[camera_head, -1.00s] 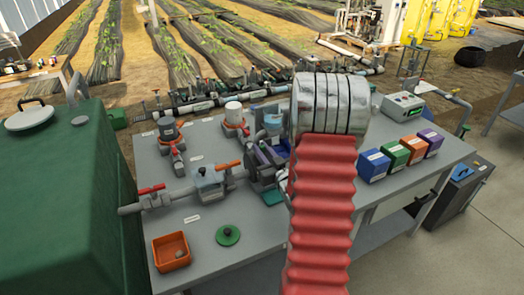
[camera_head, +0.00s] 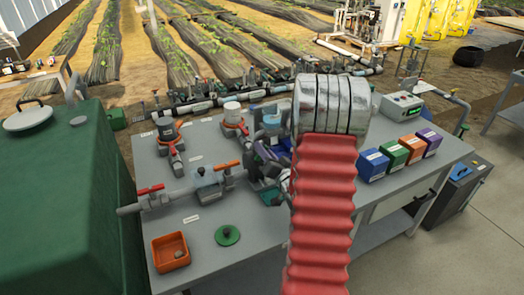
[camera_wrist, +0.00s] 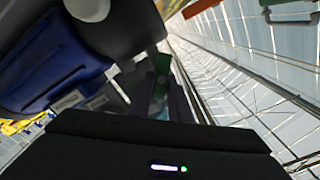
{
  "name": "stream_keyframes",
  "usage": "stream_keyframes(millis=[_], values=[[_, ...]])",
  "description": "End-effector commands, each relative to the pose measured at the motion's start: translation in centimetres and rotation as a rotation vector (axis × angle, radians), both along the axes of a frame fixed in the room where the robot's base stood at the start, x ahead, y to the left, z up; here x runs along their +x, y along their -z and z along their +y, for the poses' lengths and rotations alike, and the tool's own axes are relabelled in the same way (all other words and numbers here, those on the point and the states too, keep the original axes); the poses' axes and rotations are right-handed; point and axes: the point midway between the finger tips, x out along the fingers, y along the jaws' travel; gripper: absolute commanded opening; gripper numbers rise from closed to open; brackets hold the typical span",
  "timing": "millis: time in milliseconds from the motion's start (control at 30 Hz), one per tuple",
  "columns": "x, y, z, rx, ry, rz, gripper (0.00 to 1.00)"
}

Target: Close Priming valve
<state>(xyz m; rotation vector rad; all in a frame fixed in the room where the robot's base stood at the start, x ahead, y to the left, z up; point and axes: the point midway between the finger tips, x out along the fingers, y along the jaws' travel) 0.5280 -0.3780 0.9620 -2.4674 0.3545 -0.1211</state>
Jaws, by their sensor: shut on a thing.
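Several pipe valves stand on the grey bench; their labels are too small to read, so I cannot tell which is the Priming valve. One has a red handle (camera_head: 150,188) and one an orange handle (camera_head: 227,164). Two upright units carry red handles, at the left (camera_head: 175,146) and farther right (camera_head: 241,130). My gripper (camera_head: 265,172) is low at the pipework in the middle of the bench, partly hidden by my arm. In the wrist view, my gripper (camera_wrist: 160,92) is shut on a narrow green part (camera_wrist: 159,85). Most of that part is hidden.
An orange tray (camera_head: 171,265) and a green lid (camera_head: 228,235) lie at the bench front. Coloured boxes (camera_head: 390,158) and a controller (camera_head: 402,106) stand to the right. A large green tank (camera_head: 45,210) stands left. The bench front between the tray and my arm is mostly clear.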

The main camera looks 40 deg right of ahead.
Motion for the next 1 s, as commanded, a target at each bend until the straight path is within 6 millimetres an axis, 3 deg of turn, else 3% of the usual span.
stream_keyframes(millis=[700, 1000], values=[[-0.3, 1.1, -0.7, 0.649, 0.005, -0.186, 0.00], [-0.3, 1.5, -0.7, 0.841, 0.008, -0.243, 0.00]])
